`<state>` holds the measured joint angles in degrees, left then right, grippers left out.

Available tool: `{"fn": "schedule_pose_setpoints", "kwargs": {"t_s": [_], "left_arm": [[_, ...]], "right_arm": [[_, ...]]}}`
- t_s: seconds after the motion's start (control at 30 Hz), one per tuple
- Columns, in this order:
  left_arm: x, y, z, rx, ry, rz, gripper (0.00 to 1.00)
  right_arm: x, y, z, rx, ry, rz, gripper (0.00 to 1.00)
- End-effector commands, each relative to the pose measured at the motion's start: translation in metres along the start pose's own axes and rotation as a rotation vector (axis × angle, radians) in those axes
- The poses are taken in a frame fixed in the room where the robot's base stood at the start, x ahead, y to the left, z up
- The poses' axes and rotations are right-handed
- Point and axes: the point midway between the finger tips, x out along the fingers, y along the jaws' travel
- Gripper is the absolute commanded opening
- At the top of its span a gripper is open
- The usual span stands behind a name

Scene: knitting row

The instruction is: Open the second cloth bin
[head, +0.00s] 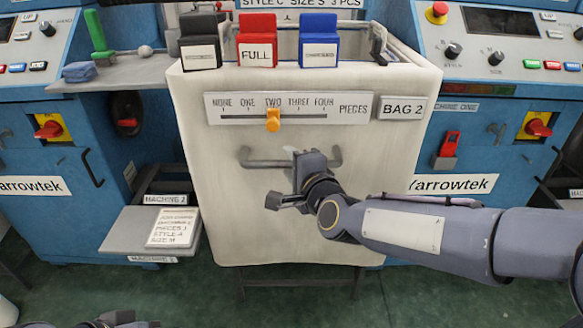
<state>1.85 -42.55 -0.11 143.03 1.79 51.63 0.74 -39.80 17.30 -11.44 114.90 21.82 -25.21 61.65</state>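The cloth bin labelled BAG 2 (230,210) stands in the middle, a cream box between blue machines. Its grey bar handle (262,163) runs across the front below the slider scale. My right gripper (287,182) is in front of the handle, its two fingers spread apart with nothing visible between them. One finger overlaps the right half of the bar in the picture; I cannot tell whether it touches. Part of my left gripper (117,320) shows at the bottom left edge, too cut off to read its fingers.
The slider scale has an orange knob (273,120) near TWO. Black, red FULL (257,45) and blue (319,45) blocks line the bin's top edge. A grey shelf with a card (172,228) juts out at left. Green floor (215,295) in front is open.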

Motion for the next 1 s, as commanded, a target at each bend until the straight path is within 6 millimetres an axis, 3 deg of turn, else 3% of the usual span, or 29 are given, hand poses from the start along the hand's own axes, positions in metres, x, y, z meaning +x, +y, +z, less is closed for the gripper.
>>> {"fn": "schedule_pose_setpoints", "kwargs": {"t_s": [0.27,0.57,1.0], "left_arm": [[0.0003,-0.0001,0.0002,0.000,0.000,0.000,0.36],[0.0003,-0.0001,0.0002,0.000,0.000,0.000,0.36],[0.0012,-0.0005,0.0006,0.000,0.000,0.000,0.36]], "right_arm": [[0.0023,0.0003,-0.0001,-0.001,0.000,0.001,0.38],[0.0021,0.0003,0.0000,-0.001,0.000,0.001,0.00],[0.0018,0.0009,0.0000,0.000,0.000,0.002,0.00]]}}
